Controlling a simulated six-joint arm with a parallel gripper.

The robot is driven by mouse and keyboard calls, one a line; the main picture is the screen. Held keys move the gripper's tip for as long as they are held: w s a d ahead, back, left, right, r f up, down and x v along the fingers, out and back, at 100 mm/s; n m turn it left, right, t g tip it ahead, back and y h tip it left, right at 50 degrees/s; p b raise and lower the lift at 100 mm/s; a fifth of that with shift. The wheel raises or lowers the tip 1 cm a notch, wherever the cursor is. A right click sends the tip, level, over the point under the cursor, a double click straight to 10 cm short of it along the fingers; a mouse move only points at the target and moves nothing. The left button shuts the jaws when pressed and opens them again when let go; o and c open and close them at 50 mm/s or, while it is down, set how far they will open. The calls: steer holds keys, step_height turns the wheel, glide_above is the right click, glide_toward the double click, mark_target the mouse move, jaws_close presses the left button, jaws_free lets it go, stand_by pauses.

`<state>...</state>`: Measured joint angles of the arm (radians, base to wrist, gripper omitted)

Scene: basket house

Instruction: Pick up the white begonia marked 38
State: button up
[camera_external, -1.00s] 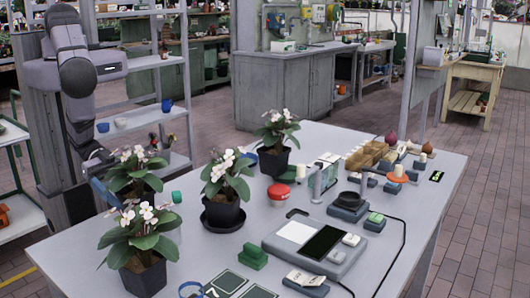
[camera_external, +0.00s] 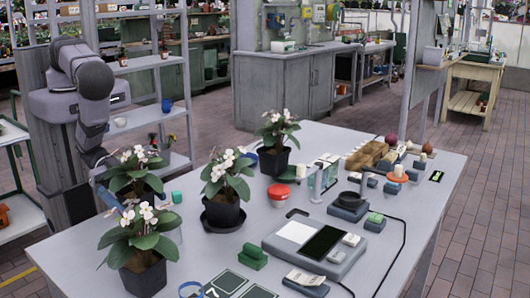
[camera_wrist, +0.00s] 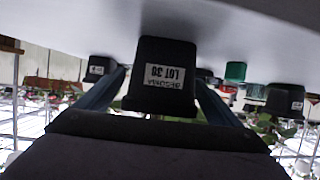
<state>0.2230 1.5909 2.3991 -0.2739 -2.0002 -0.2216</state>
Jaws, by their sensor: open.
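A dark square pot (camera_wrist: 165,72) with an upside-down white label reading LOT 38 stands between the open fingers of my gripper (camera_wrist: 160,95) in the wrist view, which is inverted. The fingers show one on each side of the pot; I cannot tell whether they touch it. In the external view my gripper is at the far left, largely hidden behind a white-flowered plant (camera_external: 135,178) at the table's left edge. This seems to be the same plant, but its label does not show there.
Other potted white-flowered plants stand close by: one in front (camera_external: 143,262), one on a dark saucer (camera_external: 222,205) to the right, one farther back (camera_external: 273,150). The grey table (camera_external: 390,262) also holds a scale (camera_external: 318,244), a red-lidded tub (camera_external: 279,192) and small blocks.

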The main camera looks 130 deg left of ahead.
steer(key=shift+c, duration=0.2)
steer(key=c, duration=1.3)
steer(key=shift+o, duration=0.2)
steer(key=shift+r, duration=0.2)
step_height(320, 180, up, 10)
steer(key=p, duration=0.9)
steer(key=shift+f, duration=0.1)
